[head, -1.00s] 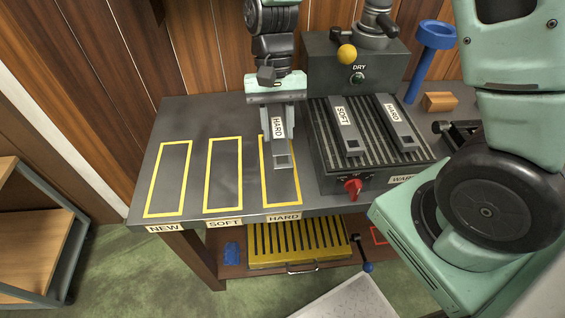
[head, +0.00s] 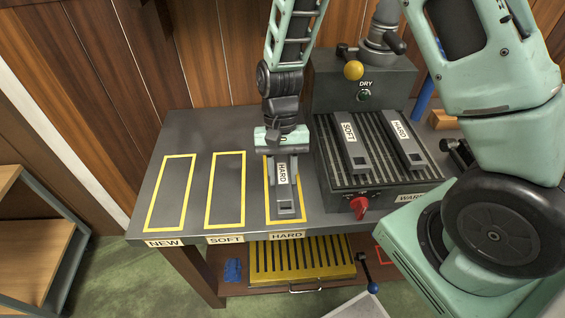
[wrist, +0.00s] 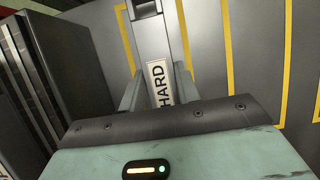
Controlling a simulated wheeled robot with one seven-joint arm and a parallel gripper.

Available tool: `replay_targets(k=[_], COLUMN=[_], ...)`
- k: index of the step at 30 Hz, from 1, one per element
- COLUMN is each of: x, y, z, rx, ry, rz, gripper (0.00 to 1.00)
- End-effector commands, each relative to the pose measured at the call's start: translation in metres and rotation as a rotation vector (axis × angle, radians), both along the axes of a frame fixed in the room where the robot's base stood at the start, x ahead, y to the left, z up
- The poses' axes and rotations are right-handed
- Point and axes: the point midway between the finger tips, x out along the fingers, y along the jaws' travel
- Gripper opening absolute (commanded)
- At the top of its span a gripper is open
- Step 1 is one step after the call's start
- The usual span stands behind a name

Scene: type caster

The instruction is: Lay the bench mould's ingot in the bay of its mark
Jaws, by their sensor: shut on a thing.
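A grey bar-shaped ingot (head: 285,205) with a white HARD label is between the fingers of my gripper (head: 283,182). My gripper is shut on it. The ingot lies lengthwise inside the yellow-outlined bay (head: 269,218) above the HARD tag (head: 287,236) on the bench edge. I cannot tell whether it touches the bench top. In the wrist view the ingot (wrist: 150,38) runs between the yellow lines, its HARD label between the fingers (wrist: 158,85). The SOFT bay (head: 207,205) and the NEW bay (head: 150,210) to the left are empty.
A slatted warming plate (head: 375,165) stands close on the right, holding a SOFT bar (head: 357,160) and another HARD bar (head: 415,155). A red knob (head: 359,207) is on its front. A DRY unit (head: 340,90) stands behind. The bench's left part is clear.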

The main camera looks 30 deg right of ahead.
Motion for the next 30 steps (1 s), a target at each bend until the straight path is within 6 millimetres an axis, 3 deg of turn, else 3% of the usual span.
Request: replay_targets(k=[13, 14, 16, 25, 30], x=[0.0, 0.0, 0.0, 0.0, 0.006], y=[0.0, 0.0, 0.0, 0.0, -0.002], z=[-0.007, -0.008, -0.008, -0.006, 0.01], rx=[0.001, 0.0, 0.0, 0.0, 0.001], ry=[-0.001, 0.0, 0.0, -0.001, -0.004], rz=[0.001, 0.001, 0.001, 0.001, 0.001], gripper=[0.0, 0.35, 0.54, 0.54, 0.54])
